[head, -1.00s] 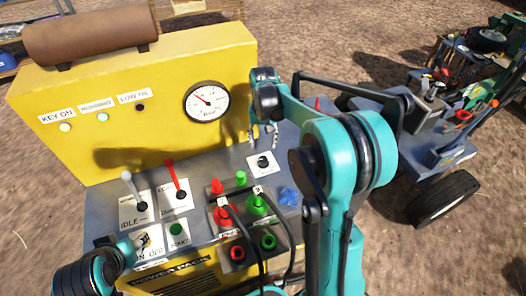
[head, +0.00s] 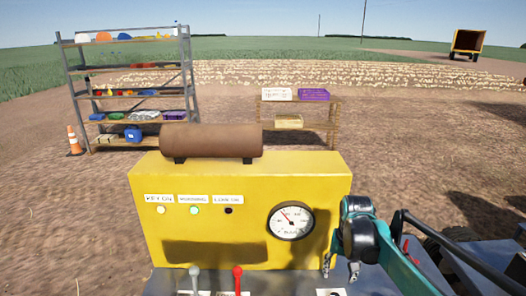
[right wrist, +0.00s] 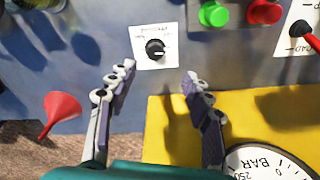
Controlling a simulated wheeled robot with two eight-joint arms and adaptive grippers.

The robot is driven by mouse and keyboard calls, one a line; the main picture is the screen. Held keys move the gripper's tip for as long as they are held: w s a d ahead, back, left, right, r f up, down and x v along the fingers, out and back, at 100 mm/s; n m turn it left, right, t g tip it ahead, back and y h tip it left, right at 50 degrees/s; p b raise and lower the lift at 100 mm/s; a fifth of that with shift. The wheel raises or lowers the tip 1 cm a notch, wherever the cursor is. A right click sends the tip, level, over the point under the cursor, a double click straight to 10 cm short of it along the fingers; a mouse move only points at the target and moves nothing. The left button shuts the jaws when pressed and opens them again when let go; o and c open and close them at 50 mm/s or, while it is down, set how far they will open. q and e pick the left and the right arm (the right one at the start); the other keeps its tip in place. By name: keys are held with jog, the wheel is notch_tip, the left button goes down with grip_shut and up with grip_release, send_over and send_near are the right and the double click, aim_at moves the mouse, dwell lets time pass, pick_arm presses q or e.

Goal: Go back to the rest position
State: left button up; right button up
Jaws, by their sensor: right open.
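My right gripper (head: 341,268) is open and empty, in front of the yellow power pack (head: 165,235) near its right end, below the pressure gauge (head: 291,221). In the right wrist view, the two fingers of my right gripper (right wrist: 157,80) are spread apart. A black rotary knob (right wrist: 155,49) on a white plate lies beyond the fingertips, with no visible contact. My left gripper is not in view.
A white lever (head: 194,279) and a red lever (head: 237,279) stand at the panel front. A brown cylinder (head: 212,141) lies on top. The wrist view shows a red funnel (right wrist: 62,112). Behind are a metal shelf (head: 187,75), a wooden shelf (head: 333,128) and a cone (head: 74,141).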

jog(key=s+a+n+t, duration=0.2)
jog(key=s+a+t, duration=0.1)
jog(key=s, duration=0.6)
jog(key=s+a+n+t, duration=0.2)
jog(key=s+a+t, duration=0.1)
jog(key=s, duration=0.6)
jog(key=shift+s+a, duration=0.35)
jog(key=shift+a, duration=0.55)
